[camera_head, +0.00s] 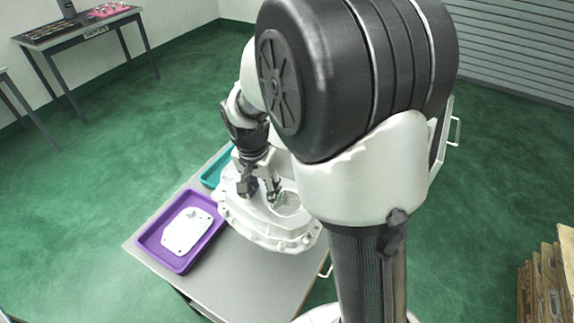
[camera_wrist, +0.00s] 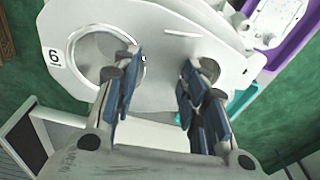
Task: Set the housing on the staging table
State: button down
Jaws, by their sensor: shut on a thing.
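The housing is a large pale casting (camera_head: 262,232) with a flanged, bolted rim and a round opening. It is over the near part of a grey-topped table (camera_head: 235,283); I cannot tell whether it touches the top. My gripper (camera_head: 259,193) is shut on the housing from above, beside the round opening. In the wrist view the housing (camera_wrist: 165,48) fills the upper middle, with a "6" mark at its left. The gripper fingers (camera_wrist: 160,88) stand apart there against its upper face; the exact part between them is unclear.
A purple tray (camera_head: 150,240) holding a pale plate (camera_head: 188,231) lies left of the housing. A teal tray (camera_head: 210,178) lies behind, partly hidden by the housing and arm. Another table (camera_head: 72,37) stands far back left. Wooden crates (camera_head: 545,285) are at right.

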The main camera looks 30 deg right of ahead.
aim_at(286, 181)
jog(key=m, duration=0.1)
jog(key=d+m, duration=0.1)
jog(key=m, duration=0.1)
jog(key=w+m, duration=0.1)
jog(key=shift+d+r, duration=0.25)
jog(key=shift+d, duration=0.1)
jog(key=m, duration=0.1)
jog(key=d+m, duration=0.1)
jog(key=m, duration=0.1)
jog(key=m+g, duration=0.1)
jog(key=m, duration=0.1)
jog(key=shift+w+d+r, duration=0.15)
jog(key=shift+w+d, duration=0.15)
jog(key=shift+d, duration=0.1)
jog(key=m, duration=0.1)
jog(key=d+m, duration=0.1)
jog(key=m, duration=0.1)
jog(key=d+m, duration=0.1)
jog(key=shift+w+r+m+g, duration=0.2)
jog(key=shift+m+g, duration=0.1)
jog(key=shift+m, duration=0.1)
jog(key=m, duration=0.1)
jog(key=d+m, duration=0.1)
jog(key=m, duration=0.2)
jog(key=shift+w+d+r+m, duration=0.15)
jog(key=shift+d+m, duration=0.25)
notch_tip(286, 181, down, 20)
jog(key=b, duration=0.4)
jog(key=shift+b, duration=0.35)
